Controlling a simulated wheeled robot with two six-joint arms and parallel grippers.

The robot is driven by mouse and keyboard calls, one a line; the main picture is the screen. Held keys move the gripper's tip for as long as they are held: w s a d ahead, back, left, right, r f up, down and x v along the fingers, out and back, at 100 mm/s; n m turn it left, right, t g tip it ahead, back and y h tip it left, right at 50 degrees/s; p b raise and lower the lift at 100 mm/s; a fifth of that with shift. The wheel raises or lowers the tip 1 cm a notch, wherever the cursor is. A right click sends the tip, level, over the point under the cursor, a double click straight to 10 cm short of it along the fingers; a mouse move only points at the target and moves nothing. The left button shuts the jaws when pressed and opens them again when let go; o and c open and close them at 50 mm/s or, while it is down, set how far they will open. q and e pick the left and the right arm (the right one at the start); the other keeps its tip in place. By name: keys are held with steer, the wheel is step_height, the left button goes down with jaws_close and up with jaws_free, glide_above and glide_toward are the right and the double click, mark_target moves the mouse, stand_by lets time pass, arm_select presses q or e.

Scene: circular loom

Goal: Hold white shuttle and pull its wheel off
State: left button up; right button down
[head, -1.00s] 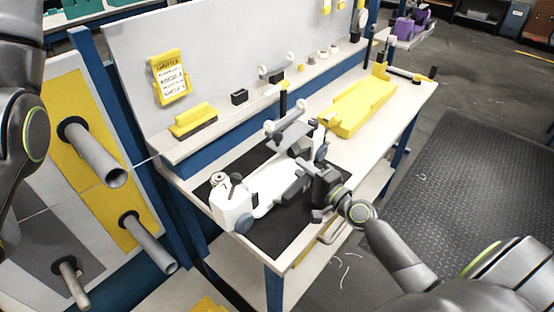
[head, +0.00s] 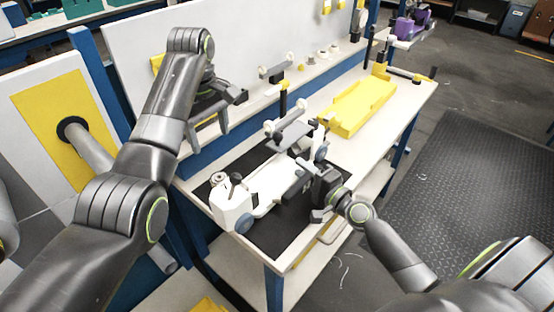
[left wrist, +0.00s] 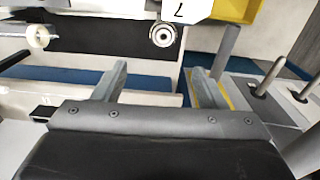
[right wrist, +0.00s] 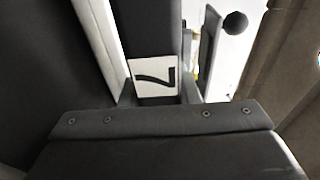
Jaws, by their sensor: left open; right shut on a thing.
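The white shuttle (head: 272,184) lies on a black mat (head: 280,232) on the bench. A blue-grey wheel (head: 243,222) sits at its near end, and another blue-grey wheel (head: 321,151) shows at its far end. My right gripper (head: 303,186) is shut on the shuttle's dark middle part. In the right wrist view a dark bar with a white "7" label (right wrist: 155,76) lies between its fingers. My left gripper (head: 209,128) is open and empty, fingers down, above and behind the shuttle. In the left wrist view a small ring-shaped round part (left wrist: 162,35) is beyond the open fingers (left wrist: 158,74).
A yellow tray (head: 362,105) lies further along the bench. Behind the shuttle, a stand with white rollers (head: 285,122) rises near the shelf. Small parts sit on the shelf (head: 308,69). Grey tubes (head: 92,150) stick out from a panel at the left.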

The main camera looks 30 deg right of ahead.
mark_target(218, 174)
arm_select(q)
steer(key=f, duration=1.2)
steer(key=shift+s+f, duration=0.25)
steer(key=shift+f, duration=0.05)
jaws_close()
